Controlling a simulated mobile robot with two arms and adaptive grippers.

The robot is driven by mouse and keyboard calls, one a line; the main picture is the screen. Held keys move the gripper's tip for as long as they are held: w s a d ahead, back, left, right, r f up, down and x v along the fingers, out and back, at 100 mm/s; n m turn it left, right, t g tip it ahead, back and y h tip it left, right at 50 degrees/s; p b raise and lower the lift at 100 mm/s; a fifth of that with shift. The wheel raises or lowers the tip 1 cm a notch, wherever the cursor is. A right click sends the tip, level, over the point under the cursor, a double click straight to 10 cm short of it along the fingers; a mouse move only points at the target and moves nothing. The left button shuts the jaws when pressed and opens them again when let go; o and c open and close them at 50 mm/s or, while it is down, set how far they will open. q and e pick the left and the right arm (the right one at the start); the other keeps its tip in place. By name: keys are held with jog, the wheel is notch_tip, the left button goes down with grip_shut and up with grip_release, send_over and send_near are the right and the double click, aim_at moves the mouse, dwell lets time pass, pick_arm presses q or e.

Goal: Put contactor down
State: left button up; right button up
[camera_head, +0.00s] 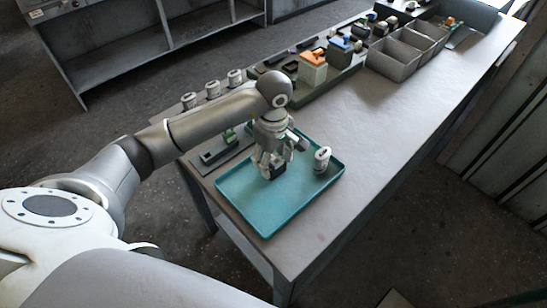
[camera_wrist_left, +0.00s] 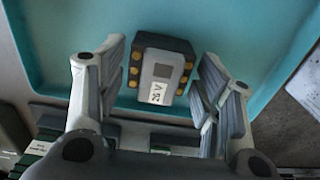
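The contactor (camera_wrist_left: 161,70) is a dark block with gold terminals and a white label, seen in the left wrist view over the teal tray's floor. In the head view the contactor (camera_head: 278,170) is a small dark shape low at the gripper, partly hidden by it. It appears to rest on the teal tray (camera_head: 262,221). My left gripper (camera_head: 268,168) points down over the tray. In the left wrist view its fingers (camera_wrist_left: 161,75) stand on either side of the contactor, with a narrow gap at each side. My right gripper is not in view.
A white cylindrical part (camera_head: 322,159) stands in the tray, right of the gripper. A rail piece (camera_head: 222,149) lies beyond the tray's left edge. Several white parts, coloured blocks and grey bins (camera_head: 393,60) stand farther back. The table right of the tray is clear.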

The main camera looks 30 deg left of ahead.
aim_at(274, 158)
pick_arm(q)
jog(key=shift+o, duration=0.4)
jog(key=shift+r, duration=0.15)
notch_tip(274, 158, up, 12)
jog(key=b, duration=0.2)
jog(key=shift+s, duration=0.1)
dwell(0.5)
